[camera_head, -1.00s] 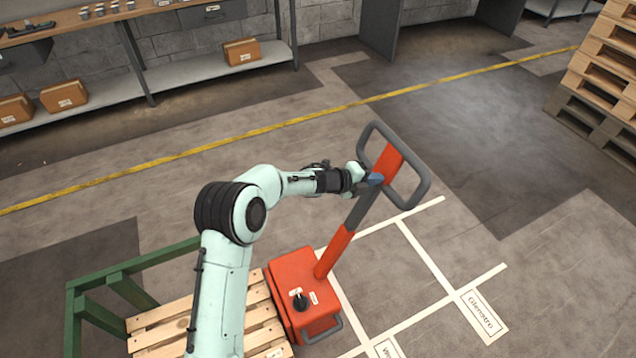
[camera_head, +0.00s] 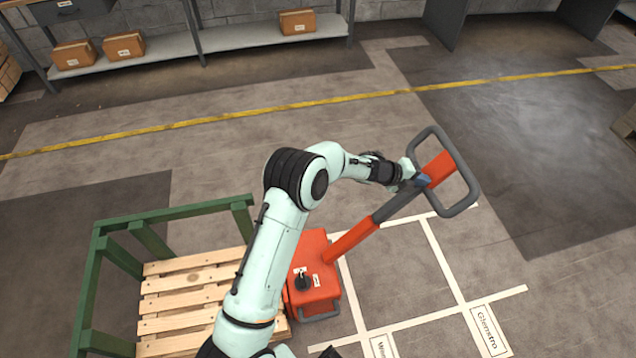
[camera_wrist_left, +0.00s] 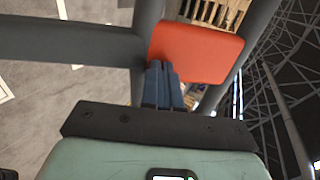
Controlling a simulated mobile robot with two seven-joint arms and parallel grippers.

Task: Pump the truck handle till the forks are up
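The orange pallet truck (camera_head: 313,273) stands on the floor with its handle (camera_head: 378,217) leaning to the right, a grey loop with a red plate at its top. My left gripper (camera_head: 422,181) is at the top of the handle, just below the loop. In the left wrist view its blue fingers (camera_wrist_left: 163,84) are close together at the grey bar beside the red plate (camera_wrist_left: 197,50); they appear shut on the handle. The forks are hidden under the wooden pallet (camera_head: 185,300). My right gripper is not in view.
A green frame (camera_head: 172,212) stands around the pallet at the left. White lines with floor labels (camera_head: 489,330) mark the floor right of the truck. A shelf (camera_head: 225,40) with brown boxes runs along the back wall. The floor behind the handle is clear.

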